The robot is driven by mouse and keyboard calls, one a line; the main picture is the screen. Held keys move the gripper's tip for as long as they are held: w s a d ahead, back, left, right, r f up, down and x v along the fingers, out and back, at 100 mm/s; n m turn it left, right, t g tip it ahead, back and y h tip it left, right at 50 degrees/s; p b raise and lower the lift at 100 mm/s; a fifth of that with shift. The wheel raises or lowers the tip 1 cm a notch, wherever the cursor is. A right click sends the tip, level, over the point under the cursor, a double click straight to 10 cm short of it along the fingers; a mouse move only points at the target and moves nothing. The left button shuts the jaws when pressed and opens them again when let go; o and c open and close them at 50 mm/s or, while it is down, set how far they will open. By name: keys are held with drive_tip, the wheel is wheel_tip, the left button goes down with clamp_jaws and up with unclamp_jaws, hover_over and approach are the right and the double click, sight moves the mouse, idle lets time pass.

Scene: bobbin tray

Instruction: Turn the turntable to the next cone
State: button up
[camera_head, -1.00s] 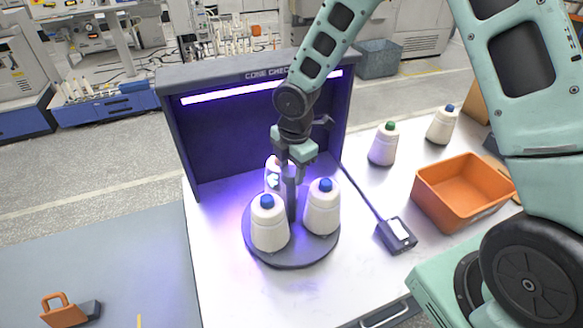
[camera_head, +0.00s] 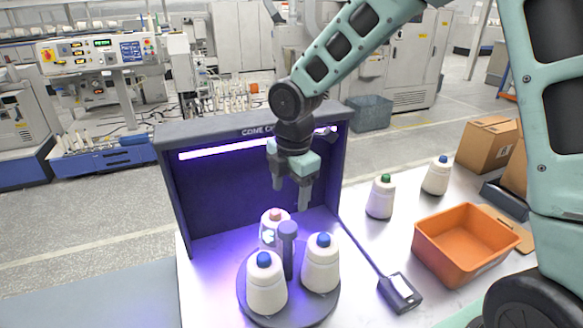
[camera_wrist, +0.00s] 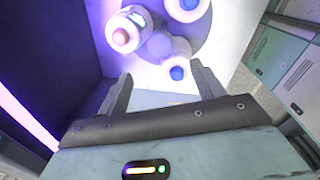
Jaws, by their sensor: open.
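The round dark turntable (camera_head: 310,308) stands on the white table in front of the booth. It carries two white cones with blue tips, one at front left (camera_head: 266,283) and one at right (camera_head: 321,263). A third cone with a pink tip (camera_head: 273,228) stands at the back, with a lit patch on its side. A grey post (camera_head: 288,250) rises from the turntable's middle. My gripper (camera_head: 291,197) is open and empty, above and behind the post, apart from everything. In the wrist view, the turntable (camera_wrist: 165,15) and its cones lie beyond my open fingers (camera_wrist: 160,90).
The dark booth (camera_head: 215,190) with a purple light strip stands behind the turntable. On the right are a green-tipped cone (camera_head: 381,197), a blue-tipped cone (camera_head: 436,176), an orange bin (camera_head: 465,245) and a cabled device (camera_head: 399,292). Cardboard boxes (camera_head: 489,143) are farther back.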

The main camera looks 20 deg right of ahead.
wheel_tip(320, 180, up, 7)
drive_tip(key=shift+s+b, duration=0.3)
drive_tip(key=shift+f, duration=0.1)
drive_tip(key=s+a+f+m+b, duration=0.2)
drive_tip(key=s+f+m, duration=0.2)
drive_tip(key=s, duration=0.4)
drive_tip(key=s+a+f+m+b, duration=0.2)
drive_tip(key=s+f+m+b, duration=0.1)
drive_tip(key=s, duration=0.6)
drive_tip(key=s+a+f+m+g+b, duration=0.1)
drive_tip(key=s+a+f+m+b, duration=0.1)
drive_tip(key=s+f+m, duration=0.3)
drive_tip(key=s+m+b, duration=0.1)
drive_tip(key=s, duration=0.2)
drive_tip(key=shift+s+a+f+m, duration=0.15)
drive_tip(key=shift+s+a+m, duration=0.1)
drive_tip(key=shift+a+m, duration=0.1)
